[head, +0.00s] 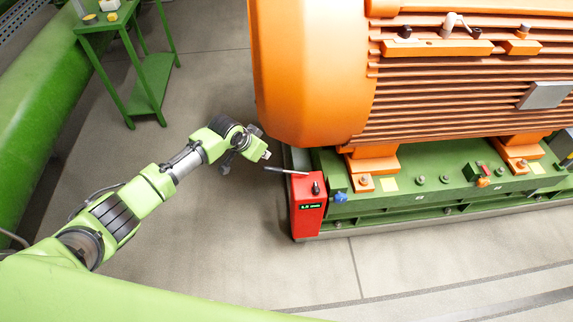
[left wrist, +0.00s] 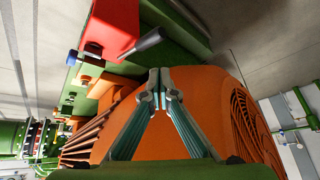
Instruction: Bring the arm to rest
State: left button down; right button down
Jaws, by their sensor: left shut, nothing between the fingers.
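My left arm (head: 150,188) comes in from the left, stretched out over the floor. Its gripper (head: 262,152) is in the air just left of the orange machine and the red box. In the left wrist view the two fingers (left wrist: 160,76) meet at their tips, with nothing between them. My right gripper is in neither view.
The big orange machine (head: 310,70) stands on a green base (head: 400,195). A red box (head: 308,205) with a small display and a grey lever (head: 286,170) is at its near left corner. A green side table (head: 150,80) stands at back left. Floor (head: 230,240) in front is clear.

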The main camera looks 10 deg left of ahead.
pick_arm(q)
jog(key=shift+r, duration=0.4)
jog(key=shift+f, duration=0.15)
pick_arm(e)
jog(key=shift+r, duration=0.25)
pick_arm(q)
jog(key=s+a+f+n+g+y, duration=0.1)
jog(key=s+a+f, duration=0.2)
jog(key=s+f, duration=0.85)
jog(key=s+a+f+n+y, duration=0.1)
jog(key=s+a+f+n, duration=0.1)
jog(key=s+f, duration=0.95)
jog(key=s+f+g, duration=0.1)
jog(key=s+f, duration=0.4)
jog(key=s, duration=0.6)
jog(key=s+a+f+g, duration=0.1)
jog(key=s+f, duration=0.4)
jog(key=s, duration=0.7)
jog(key=s+f+g, duration=0.1)
jog(key=s+f, duration=0.4)
jog(key=s, duration=0.6)
jog(key=shift+s+a+f+n+g+y, duration=0.15)
jog(key=shift+s+a+n+g+y, duration=0.15)
jog(key=shift+a+n, duration=0.1)
